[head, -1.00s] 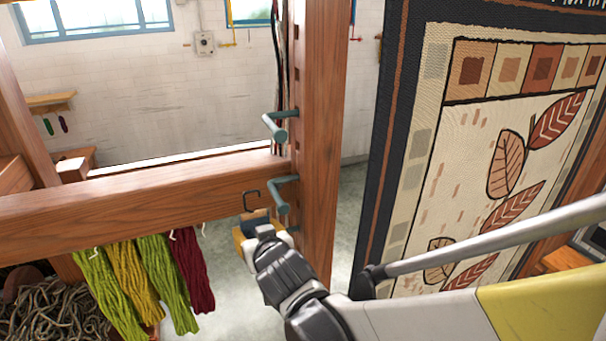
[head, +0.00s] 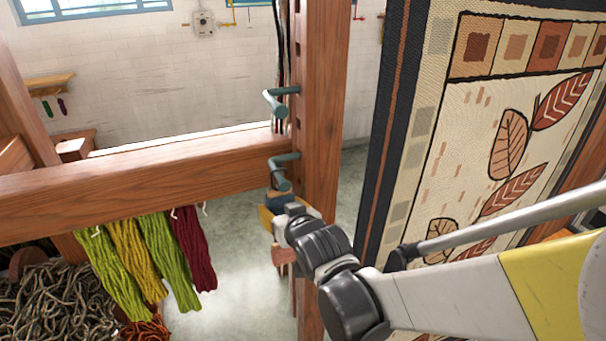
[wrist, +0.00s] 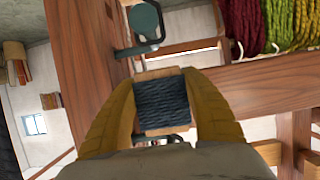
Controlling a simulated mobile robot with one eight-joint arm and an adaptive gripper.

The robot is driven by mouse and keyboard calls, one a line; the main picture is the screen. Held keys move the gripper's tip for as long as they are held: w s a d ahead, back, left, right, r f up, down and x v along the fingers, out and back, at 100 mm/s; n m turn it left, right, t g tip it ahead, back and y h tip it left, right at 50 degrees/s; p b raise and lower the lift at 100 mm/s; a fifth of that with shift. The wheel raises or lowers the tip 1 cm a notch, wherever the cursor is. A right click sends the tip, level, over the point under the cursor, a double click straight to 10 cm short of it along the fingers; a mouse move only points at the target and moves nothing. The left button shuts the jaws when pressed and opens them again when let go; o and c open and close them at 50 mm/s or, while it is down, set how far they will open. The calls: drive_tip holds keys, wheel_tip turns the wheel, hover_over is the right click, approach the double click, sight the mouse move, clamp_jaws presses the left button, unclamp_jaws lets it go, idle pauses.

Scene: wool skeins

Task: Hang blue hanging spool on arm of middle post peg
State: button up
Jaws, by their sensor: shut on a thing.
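My gripper (head: 277,212) is shut on the blue hanging spool (head: 281,198), just below the middle post peg (head: 284,172) on the wooden post. In the wrist view, the yellow fingers (wrist: 161,92) clasp the spool (wrist: 161,102), which has dark blue yarn between wooden ends. A dark hook-like shape (wrist: 172,139) shows beyond the spool's end, partly hidden by my gripper. I cannot tell whether the spool's hook touches the peg's arm. Another teal peg (wrist: 146,22) shows at the top of the wrist view.
An upper teal peg (head: 278,102) juts from the same post (head: 320,120). A wooden beam (head: 140,178) meets the post from the left, with green, yellow and dark red skeins (head: 160,260) hanging below. A leaf-patterned tapestry (head: 480,130) stands close on the right.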

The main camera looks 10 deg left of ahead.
drive_tip(key=o, duration=1.3)
drive_tip(key=v, duration=1.2)
drive_tip(key=d+f+m+g+h+b, duration=0.1)
drive_tip(key=d+f+m+h+b, duration=0.25)
drive_tip(key=d+f+b, duration=1.35)
drive_tip(key=s+d+f+m+g+h+b, duration=0.1)
drive_tip(key=s+d+f+b, duration=0.2)
drive_tip(key=d+f+b, duration=0.1)
drive_tip(key=s+d+f+m+g+h+b, duration=0.1)
drive_tip(key=s+d+f+b, duration=0.2)
drive_tip(key=f+b, duration=0.3)
drive_tip(key=s+d+f+m+g+h+b, duration=0.1)
drive_tip(key=s+d+f+b, duration=0.3)
drive_tip(key=f, duration=0.5)
drive_tip(key=shift+s+d+g+h+b, duration=0.3)
drive_tip(key=shift+s+d+b, duration=0.1)
drive_tip(key=shift+b, duration=0.1)
drive_tip(key=shift+w, duration=0.1)
